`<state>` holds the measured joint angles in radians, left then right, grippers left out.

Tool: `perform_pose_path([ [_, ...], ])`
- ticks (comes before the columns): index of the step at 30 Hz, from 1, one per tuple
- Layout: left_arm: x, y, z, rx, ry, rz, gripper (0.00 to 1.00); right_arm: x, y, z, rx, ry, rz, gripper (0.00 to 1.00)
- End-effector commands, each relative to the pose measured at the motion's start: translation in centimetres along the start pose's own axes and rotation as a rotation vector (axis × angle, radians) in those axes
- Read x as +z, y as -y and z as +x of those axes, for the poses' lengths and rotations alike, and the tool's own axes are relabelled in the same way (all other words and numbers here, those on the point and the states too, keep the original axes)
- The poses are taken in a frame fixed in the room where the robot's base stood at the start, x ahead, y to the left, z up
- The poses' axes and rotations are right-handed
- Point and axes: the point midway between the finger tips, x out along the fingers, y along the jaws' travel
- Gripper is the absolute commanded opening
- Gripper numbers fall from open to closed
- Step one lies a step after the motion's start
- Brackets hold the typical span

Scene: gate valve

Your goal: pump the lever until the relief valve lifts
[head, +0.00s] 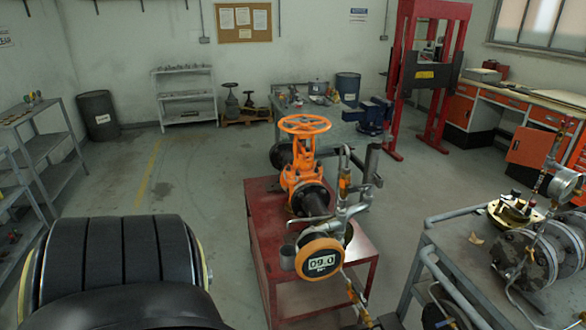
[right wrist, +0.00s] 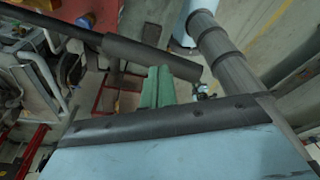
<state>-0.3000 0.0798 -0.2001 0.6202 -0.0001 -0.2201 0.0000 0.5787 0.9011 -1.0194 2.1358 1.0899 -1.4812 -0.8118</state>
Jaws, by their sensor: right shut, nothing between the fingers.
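The orange gate valve (head: 303,165) with its handwheel stands on a red cart. A round orange gauge (head: 320,257) at its near end reads 09.0. Grey pipework and brass fittings sit beside it; I cannot tell which part is the relief valve. An upright grey cylinder (head: 371,163), apparently the lever's grip, stands right of the valve. In the right wrist view a dark lever with a thick cylindrical grip (right wrist: 150,57) crosses the picture. My right gripper's green fingers (right wrist: 157,85) are shut and empty close by the grip; contact is unclear. My left gripper is not seen.
The red cart (head: 268,233) has open floor on its left. A grey cart (head: 462,262) with flanged parts and a dial gauge (head: 563,185) is close on the right. A red press frame (head: 431,75) and a workbench stand behind.

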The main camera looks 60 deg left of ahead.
Motion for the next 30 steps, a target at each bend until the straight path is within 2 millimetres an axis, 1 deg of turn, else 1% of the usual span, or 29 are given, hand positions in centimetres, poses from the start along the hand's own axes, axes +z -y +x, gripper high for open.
perform_pose_path([
  [2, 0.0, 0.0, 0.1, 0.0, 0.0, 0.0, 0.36, 0.0, 0.0, 0.1, 0.0, 0.0, 0.0, 0.0],
  [5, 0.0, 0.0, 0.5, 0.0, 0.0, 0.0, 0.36, 0.1, 0.0, 0.9, -0.001, -0.001, 0.0, 0.0],
  [30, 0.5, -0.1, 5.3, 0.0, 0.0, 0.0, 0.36, 2.5, 0.1, 11.8, -0.002, 0.002, 0.001, 0.0],
])
